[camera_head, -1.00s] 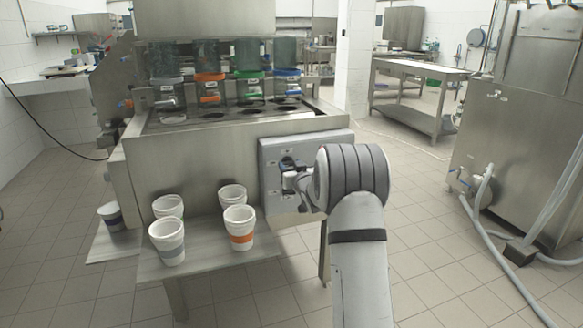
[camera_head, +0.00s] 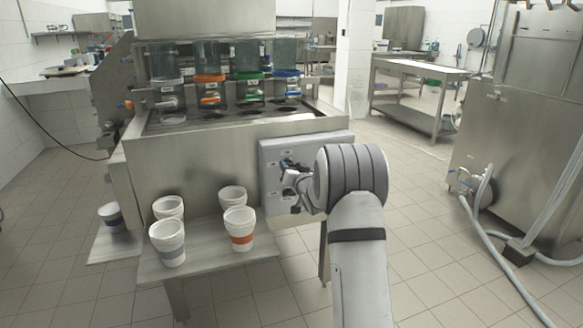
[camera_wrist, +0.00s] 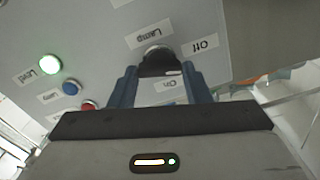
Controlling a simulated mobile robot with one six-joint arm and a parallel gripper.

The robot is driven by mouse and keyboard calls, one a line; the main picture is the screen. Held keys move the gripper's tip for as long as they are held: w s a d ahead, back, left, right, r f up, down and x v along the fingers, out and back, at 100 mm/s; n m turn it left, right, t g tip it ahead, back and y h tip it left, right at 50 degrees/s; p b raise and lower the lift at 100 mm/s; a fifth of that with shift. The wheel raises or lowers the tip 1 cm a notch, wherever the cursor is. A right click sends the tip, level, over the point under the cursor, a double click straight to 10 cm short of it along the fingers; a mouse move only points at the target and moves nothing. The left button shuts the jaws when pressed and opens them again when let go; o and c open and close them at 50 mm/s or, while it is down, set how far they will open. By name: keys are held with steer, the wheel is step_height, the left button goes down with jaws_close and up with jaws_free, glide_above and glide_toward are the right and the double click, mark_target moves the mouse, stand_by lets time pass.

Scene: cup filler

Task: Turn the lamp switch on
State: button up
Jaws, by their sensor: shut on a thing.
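The lamp switch is a dark knob (camera_wrist: 158,62) on a grey control panel (camera_wrist: 100,35), under an upside-down "Lamp" label (camera_wrist: 149,37) in the wrist view. An "Off" label (camera_wrist: 205,43) is to its right, and an "On" label (camera_wrist: 166,86) shows between my fingers. My gripper (camera_wrist: 159,74) has its blue fingers on both sides of the knob and is shut on it. A small white mark shows on the knob; I cannot tell its exact setting. In the head view, my gripper (camera_head: 292,178) is at the panel (camera_head: 273,160) and hides the knob.
A lit green light (camera_wrist: 47,66), a blue button (camera_wrist: 71,88) and a red button (camera_wrist: 88,105) are on the same panel. Several cups, one with an orange band (camera_head: 239,228), stand on a metal shelf (camera_head: 205,265) left of my arm.

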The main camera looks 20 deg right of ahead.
steer(key=m+p, duration=0.2)
steer(key=m, duration=0.5)
steer(key=shift+d, duration=0.1)
steer(key=shift+f+m+p, duration=0.2)
steer(key=shift+m+p, duration=0.9)
steer(key=shift+m, duration=2.7)
steer(key=o, duration=1)
steer(key=shift+s+p, duration=0.3)
steer(key=shift+s, duration=3.6)
